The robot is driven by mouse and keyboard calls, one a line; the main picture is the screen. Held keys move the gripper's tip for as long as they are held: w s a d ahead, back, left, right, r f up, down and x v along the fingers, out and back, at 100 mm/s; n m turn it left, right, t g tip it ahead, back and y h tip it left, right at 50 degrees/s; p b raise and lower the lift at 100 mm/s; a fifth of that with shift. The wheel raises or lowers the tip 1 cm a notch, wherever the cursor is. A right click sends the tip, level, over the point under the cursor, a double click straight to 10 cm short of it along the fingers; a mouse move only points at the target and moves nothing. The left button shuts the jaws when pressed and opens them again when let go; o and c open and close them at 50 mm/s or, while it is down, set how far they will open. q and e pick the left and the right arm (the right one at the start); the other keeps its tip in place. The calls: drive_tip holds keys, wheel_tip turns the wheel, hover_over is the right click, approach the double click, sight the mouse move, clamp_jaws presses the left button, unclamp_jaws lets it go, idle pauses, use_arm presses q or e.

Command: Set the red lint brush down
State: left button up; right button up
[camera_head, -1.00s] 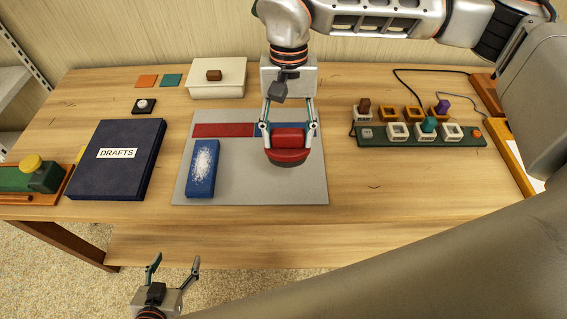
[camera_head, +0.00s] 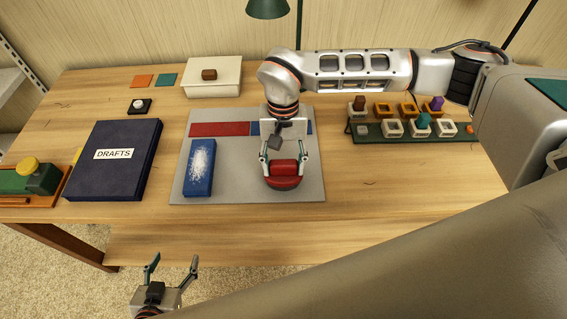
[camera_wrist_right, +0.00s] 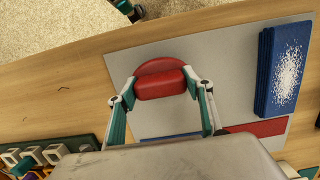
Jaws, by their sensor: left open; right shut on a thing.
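The red lint brush (camera_head: 283,182) has a rounded red base and a red grip on top. My right gripper (camera_head: 283,163) is shut on its grip, one finger on each side. The brush is upright over the lower right part of the grey mat (camera_head: 240,188), at or just above its surface; I cannot tell whether it touches. The right wrist view shows the brush (camera_wrist_right: 160,68) between the fingers. A blue pad (camera_head: 199,168) with white lint lies on the mat to the left. My left gripper (camera_head: 172,272) is open and empty in front of the table.
A red strip (camera_head: 221,129) and a blue strip, partly hidden by my right gripper, lie along the mat's back. A dark DRAFTS binder (camera_head: 113,175) lies left of the mat, a white box (camera_head: 213,88) behind it. A green rack (camera_head: 420,132) stands right. The mat between pad and brush is clear.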

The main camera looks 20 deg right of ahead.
drive_tip(key=shift+f, duration=0.1)
drive_tip(key=o, duration=1.5)
drive_tip(key=shift+c, duration=0.2)
wheel_tip(320, 180, up, 12)
drive_tip(key=w+b, duration=0.1)
drive_tip(key=shift+w+d, duration=0.25)
drive_tip(key=shift+w, duration=0.15)
